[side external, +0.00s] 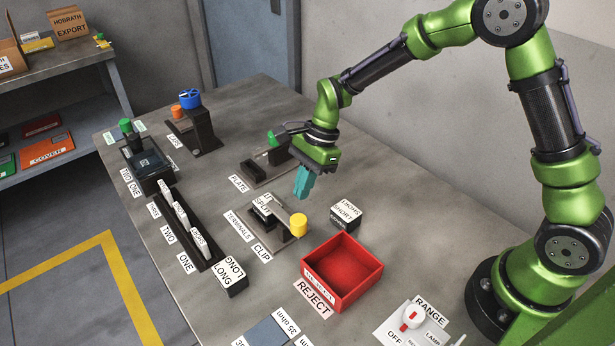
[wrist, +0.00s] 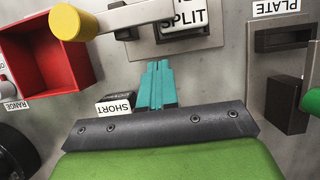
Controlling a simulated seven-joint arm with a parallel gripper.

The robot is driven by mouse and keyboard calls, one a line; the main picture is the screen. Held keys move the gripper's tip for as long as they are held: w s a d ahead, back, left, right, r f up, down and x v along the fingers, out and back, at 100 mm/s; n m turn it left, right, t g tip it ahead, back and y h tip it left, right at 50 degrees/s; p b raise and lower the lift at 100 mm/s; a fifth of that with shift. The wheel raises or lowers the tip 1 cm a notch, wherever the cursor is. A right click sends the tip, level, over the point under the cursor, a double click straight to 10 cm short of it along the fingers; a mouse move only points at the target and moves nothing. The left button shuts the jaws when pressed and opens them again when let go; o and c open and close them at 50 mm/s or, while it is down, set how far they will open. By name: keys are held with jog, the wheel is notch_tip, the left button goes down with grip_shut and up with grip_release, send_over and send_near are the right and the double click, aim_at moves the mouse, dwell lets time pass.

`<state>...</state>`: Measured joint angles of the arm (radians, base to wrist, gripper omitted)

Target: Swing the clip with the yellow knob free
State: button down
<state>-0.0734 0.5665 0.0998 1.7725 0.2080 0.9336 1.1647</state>
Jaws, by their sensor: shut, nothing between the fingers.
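The clip is a pale bar (side external: 278,212) with a yellow knob (side external: 299,224) at its near right end. It lies across the dark part labelled SPLIT (side external: 264,204) on a flat base plate marked CLIP and TERMINALS. In the wrist view the yellow knob (wrist: 70,23) is at the upper left, and the clip's bar (wrist: 135,14) runs right from it toward the SPLIT block (wrist: 186,22). My gripper (side external: 301,192) has teal fingers, shut and empty, above the table behind the knob and apart from it. The fingers also show in the wrist view (wrist: 158,68).
A red REJECT tray (side external: 372,285) stands just right of the knob. A black SHORT block (side external: 345,215) sits near my fingers. The PLATE fixture (side external: 265,172) is behind, a LONG block (side external: 232,281) in front. The RANGE switch panel (side external: 412,325) is at the near right.

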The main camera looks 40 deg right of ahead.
aim_at(285, 213)
jog(key=shift+a+r, duration=0.2)
jog(key=shift+a, duration=1.65)
